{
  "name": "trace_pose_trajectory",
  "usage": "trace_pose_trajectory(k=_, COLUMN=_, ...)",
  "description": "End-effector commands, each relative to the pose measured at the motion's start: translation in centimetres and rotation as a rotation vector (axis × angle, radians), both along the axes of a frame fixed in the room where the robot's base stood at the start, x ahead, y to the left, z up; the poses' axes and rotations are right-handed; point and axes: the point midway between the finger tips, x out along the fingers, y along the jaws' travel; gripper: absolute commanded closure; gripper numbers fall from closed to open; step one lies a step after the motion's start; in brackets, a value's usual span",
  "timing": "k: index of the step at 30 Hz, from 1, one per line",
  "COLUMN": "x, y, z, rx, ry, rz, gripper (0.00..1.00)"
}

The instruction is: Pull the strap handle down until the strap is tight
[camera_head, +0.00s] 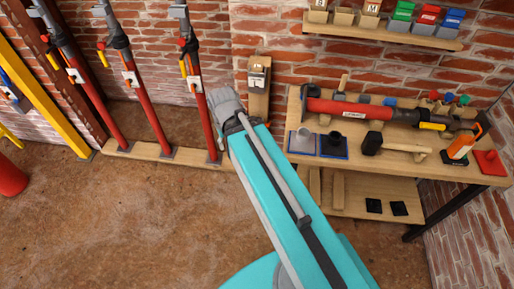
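I cannot make out a strap handle or a tight or slack strap for certain. At the left edge a small blue and grey piece (11,90) shows beside a yellow slanted beam (45,90); I cannot tell if it belongs to the strap. My turquoise arm (290,205) rises from the bottom centre and ends in a grey part near the wooden post. I cannot make out gripper fingers there, so my gripper is not identifiable in this view. Nothing held can be seen.
Several red props (148,105) stand on a wooden floor board by the brick wall. A wooden post (259,92) bears a small device. A workbench (440,166) at right holds a red prop and tools. A shelf (380,32) holds bins. The left floor is mostly clear.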

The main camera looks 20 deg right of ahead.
Motion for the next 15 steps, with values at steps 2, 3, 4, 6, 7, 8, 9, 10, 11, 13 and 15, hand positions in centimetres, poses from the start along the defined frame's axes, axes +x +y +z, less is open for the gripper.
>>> trace_pose_trajectory(k=2, x=0.0, y=0.0, z=0.0, rx=0.000, ry=0.000, rz=0.000, gripper=0.46)
trace_pose_trajectory(k=3, x=0.0, y=0.0, z=0.0, rx=0.000, ry=0.000, rz=0.000, gripper=0.46)
trace_pose_trajectory(k=4, x=0.0, y=0.0, z=0.0, rx=0.000, ry=0.000, rz=0.000, gripper=0.46)
trace_pose_trajectory(k=6, x=0.0, y=0.0, z=0.0, rx=0.000, ry=0.000, rz=0.000, gripper=0.46)
trace_pose_trajectory(k=7, x=0.0, y=0.0, z=-0.1, rx=-0.001, ry=0.000, rz=0.000, gripper=0.46)
trace_pose_trajectory(k=8, x=0.0, y=0.0, z=-0.1, rx=-0.002, ry=-0.001, rz=0.000, gripper=0.46)
trace_pose_trajectory(k=9, x=0.1, y=-0.1, z=-0.3, rx=-0.004, ry=-0.002, rz=0.001, gripper=0.46)
trace_pose_trajectory(k=10, x=0.1, y=-0.1, z=-0.4, rx=-0.006, ry=-0.002, rz=0.001, gripper=0.46)
trace_pose_trajectory(k=11, x=0.1, y=-0.1, z=-0.6, rx=-0.008, ry=-0.004, rz=0.002, gripper=0.46)
trace_pose_trajectory(k=13, x=0.3, y=-0.3, z=-1.2, rx=-0.018, ry=-0.007, rz=0.004, gripper=0.46)
trace_pose_trajectory(k=15, x=0.5, y=-0.5, z=-2.0, rx=-0.033, ry=-0.013, rz=0.007, gripper=0.46)
